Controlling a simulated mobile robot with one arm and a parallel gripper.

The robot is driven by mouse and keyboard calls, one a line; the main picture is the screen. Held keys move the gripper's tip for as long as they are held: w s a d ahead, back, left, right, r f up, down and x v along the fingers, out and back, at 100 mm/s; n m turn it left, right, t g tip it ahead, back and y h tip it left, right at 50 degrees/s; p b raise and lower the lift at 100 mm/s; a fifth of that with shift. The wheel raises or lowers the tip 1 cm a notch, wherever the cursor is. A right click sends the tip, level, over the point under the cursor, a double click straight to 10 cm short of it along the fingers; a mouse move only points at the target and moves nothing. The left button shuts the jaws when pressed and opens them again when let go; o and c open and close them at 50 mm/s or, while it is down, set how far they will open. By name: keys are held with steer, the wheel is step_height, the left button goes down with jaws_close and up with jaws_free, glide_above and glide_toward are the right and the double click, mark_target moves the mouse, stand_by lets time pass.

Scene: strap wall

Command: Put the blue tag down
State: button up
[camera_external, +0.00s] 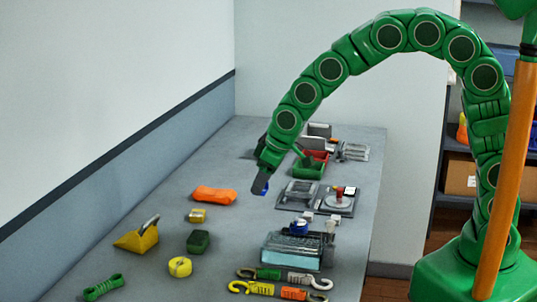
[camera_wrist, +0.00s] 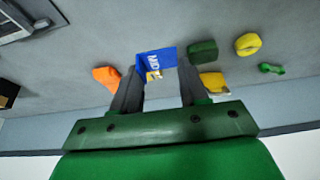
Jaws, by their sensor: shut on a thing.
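The blue tag (camera_wrist: 156,58) with pale lettering is between the fingertips of my gripper (camera_wrist: 160,74) in the wrist view. My gripper is shut on it. A small yellowish patch shows just below the lettering; I cannot tell whether it is part of the tag. In the external view my gripper (camera_external: 261,187) points down over the middle of the grey table (camera_external: 262,222), and only a sliver of the blue tag (camera_external: 266,189) shows beside the fingers. The tag seems to be above the table; the exact gap cannot be told.
An orange bundle (camera_external: 214,195), a small yellow block (camera_external: 197,215) and a dark green block (camera_external: 198,241) lie left of my gripper. A yellow wedge (camera_external: 138,238) is farther left. Trays (camera_external: 300,196) and a clear box (camera_external: 297,252) stand to the right. Bare table lies below the gripper.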

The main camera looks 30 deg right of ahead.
steer(key=w+a, duration=1.1)
steer(key=w, duration=0.1)
glide_above(162, 221)
steer(key=shift+f, duration=6.9)
steer(key=shift+f, duration=0.1)
steer(key=o, duration=1.1)
